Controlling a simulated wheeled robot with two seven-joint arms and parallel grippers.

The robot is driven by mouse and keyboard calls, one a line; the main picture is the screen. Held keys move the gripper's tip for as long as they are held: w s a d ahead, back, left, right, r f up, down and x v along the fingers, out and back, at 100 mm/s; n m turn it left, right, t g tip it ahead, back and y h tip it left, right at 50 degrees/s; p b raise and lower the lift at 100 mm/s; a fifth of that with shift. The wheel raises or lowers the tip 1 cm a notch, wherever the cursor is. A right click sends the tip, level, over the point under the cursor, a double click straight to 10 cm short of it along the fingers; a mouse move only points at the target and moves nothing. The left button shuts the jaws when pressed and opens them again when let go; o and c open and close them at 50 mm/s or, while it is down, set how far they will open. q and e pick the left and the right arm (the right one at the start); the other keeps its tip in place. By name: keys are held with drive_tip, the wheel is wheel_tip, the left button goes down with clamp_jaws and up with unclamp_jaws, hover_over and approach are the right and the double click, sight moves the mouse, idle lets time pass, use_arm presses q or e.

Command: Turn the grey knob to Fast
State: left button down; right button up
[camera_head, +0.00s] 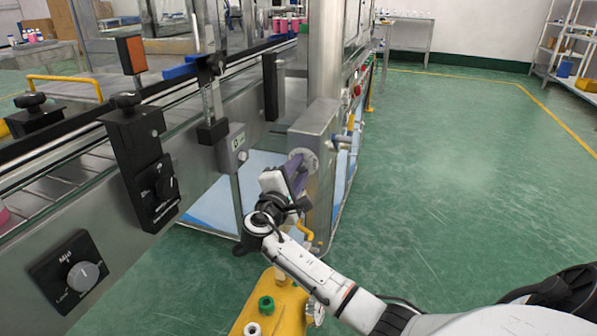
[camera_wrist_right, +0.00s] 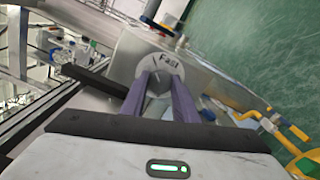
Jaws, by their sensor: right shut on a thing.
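The grey knob (camera_wrist_right: 158,86) sits on a round light dial plate (camera_wrist_right: 170,64) in the right wrist view, with the word "Fast" readable on the plate's upper part. My right gripper (camera_wrist_right: 160,92) has its two purple fingers on either side of the knob, shut on it. In the head view my right gripper (camera_head: 296,173) reaches the dial plate (camera_head: 306,155) on the side of a steel box (camera_head: 318,120). The fingers hide most of the knob there, and I cannot tell exactly which mark it points to. My left gripper is not in view.
Another grey knob (camera_head: 83,275) with a dark label plate is on the conveyor's side (camera_head: 50,215) at left. A black control unit (camera_head: 145,170) sits above it. A yellow part (camera_head: 275,300) and a yellow valve handle (camera_wrist_right: 300,134) are near my right arm. The green floor at right is clear.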

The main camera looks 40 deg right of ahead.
idle(0.3)
drive_tip(key=o, duration=1.1)
drive_tip(key=shift+c, duration=0.2)
drive_tip(key=shift+a, duration=0.15)
drive_tip(key=p+v, duration=0.1)
drive_tip(key=v, duration=0.9)
drive_tip(key=shift+s, duration=0.1)
